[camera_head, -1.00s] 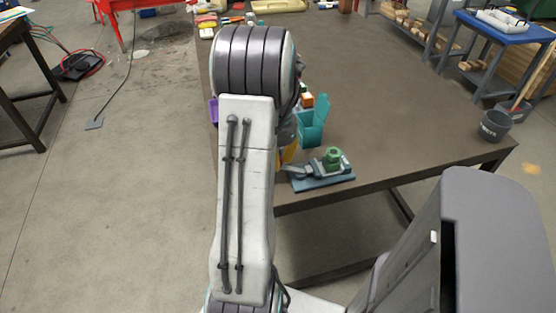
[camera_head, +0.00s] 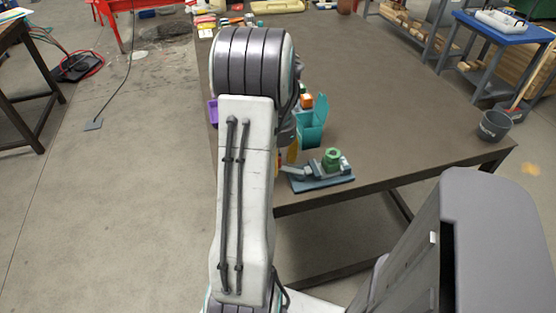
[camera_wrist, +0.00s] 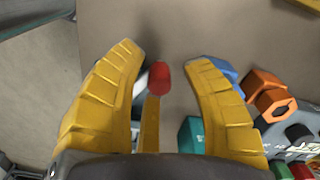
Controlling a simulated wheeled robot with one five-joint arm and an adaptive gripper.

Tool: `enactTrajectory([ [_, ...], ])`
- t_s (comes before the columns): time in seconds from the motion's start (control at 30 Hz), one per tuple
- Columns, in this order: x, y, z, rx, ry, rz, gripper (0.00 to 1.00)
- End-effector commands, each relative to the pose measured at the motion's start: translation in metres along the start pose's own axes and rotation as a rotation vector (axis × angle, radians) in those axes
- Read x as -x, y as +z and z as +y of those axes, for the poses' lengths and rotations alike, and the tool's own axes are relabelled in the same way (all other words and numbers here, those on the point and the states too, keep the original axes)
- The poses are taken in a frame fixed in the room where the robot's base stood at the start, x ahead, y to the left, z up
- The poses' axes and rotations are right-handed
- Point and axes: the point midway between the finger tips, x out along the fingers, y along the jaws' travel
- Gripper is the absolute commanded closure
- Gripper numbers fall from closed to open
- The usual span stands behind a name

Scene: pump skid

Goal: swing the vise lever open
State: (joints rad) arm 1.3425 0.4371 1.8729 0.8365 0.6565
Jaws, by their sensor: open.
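The vise (camera_head: 318,183) is a blue-based clamp at the front edge of the workbench in the head view. It has grey jaw parts and a green nut-like piece (camera_head: 332,158) on top. A grey bar (camera_head: 293,172) on its left side may be the lever; I cannot tell for sure. My gripper (camera_wrist: 165,60) is open, with two yellow fingers apart in the wrist view. A red-ended piece (camera_wrist: 160,77) and a thin yellow strip show between them; whether they touch a finger is unclear. In the head view my arm hides most of the gripper.
A teal bin (camera_head: 311,124) stands behind the vise. A purple bin (camera_head: 213,112) is partly hidden by my arm. An orange hexagonal piece (camera_wrist: 270,98) and a grey item with a black knob (camera_wrist: 298,132) lie right of the fingers.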

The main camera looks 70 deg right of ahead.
Motion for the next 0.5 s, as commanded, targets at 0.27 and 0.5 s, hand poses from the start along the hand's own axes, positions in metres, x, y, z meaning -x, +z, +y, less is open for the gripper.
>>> enactTrajectory([
  [0.27,0.015,-0.001,-0.001,0.000,-0.003,0.005,0.56],
  [0.5,0.054,-0.001,-0.001,0.000,-0.004,0.005,0.56],
])
